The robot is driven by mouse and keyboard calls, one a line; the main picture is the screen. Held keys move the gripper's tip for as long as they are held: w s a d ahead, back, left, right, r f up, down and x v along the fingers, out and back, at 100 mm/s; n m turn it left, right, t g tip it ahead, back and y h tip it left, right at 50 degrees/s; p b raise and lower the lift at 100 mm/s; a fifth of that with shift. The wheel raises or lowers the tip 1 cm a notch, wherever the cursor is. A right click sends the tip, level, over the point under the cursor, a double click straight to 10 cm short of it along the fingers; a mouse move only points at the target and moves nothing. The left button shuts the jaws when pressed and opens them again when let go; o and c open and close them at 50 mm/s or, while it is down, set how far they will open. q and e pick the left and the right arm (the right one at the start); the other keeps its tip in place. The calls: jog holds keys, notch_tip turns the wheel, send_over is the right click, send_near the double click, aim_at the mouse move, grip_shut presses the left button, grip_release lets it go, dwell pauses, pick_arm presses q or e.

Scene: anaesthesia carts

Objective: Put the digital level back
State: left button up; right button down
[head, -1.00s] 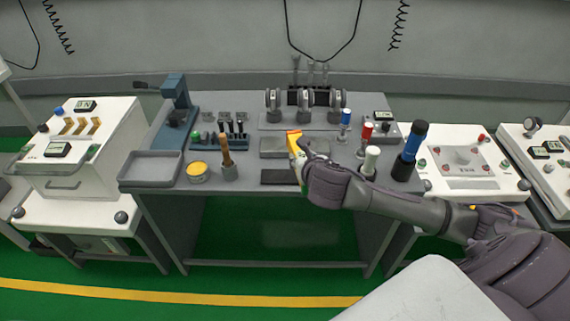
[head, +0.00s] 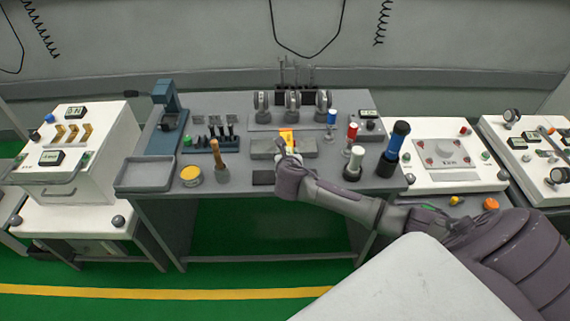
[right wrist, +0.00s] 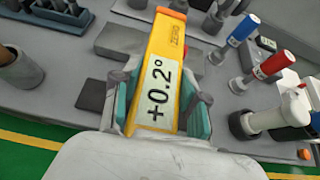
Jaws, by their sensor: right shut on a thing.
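The digital level (head: 287,136) is a yellow-orange bar. Its display in the right wrist view (right wrist: 160,88) reads +0.2°. My right gripper (head: 285,155) is shut on it, with a finger on each side (right wrist: 160,105). The level's far end points to the back of the bench, over the grey block (head: 262,148). I cannot tell whether it touches the block. A flat dark pad (head: 263,178) lies in front of the block, left of my gripper, partly hidden. My left gripper is not in view.
On the grey bench (head: 240,103), a wooden-handled tool (head: 218,155) in a holder and a yellow tin (head: 190,175) stand left. Red (head: 352,132), blue (head: 332,116) and white-topped (head: 355,158) handles stand right.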

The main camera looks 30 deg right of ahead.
jog(key=shift+w+a+f, duration=0.15)
jog(key=shift+a, duration=0.1)
jog(key=shift+f, duration=2)
jog(key=shift+f, duration=0.1)
jog(key=shift+f, duration=0.3)
jog(key=c, duration=0.6)
grip_release()
jog(key=shift+r, duration=0.35)
jog(key=v, duration=1.2)
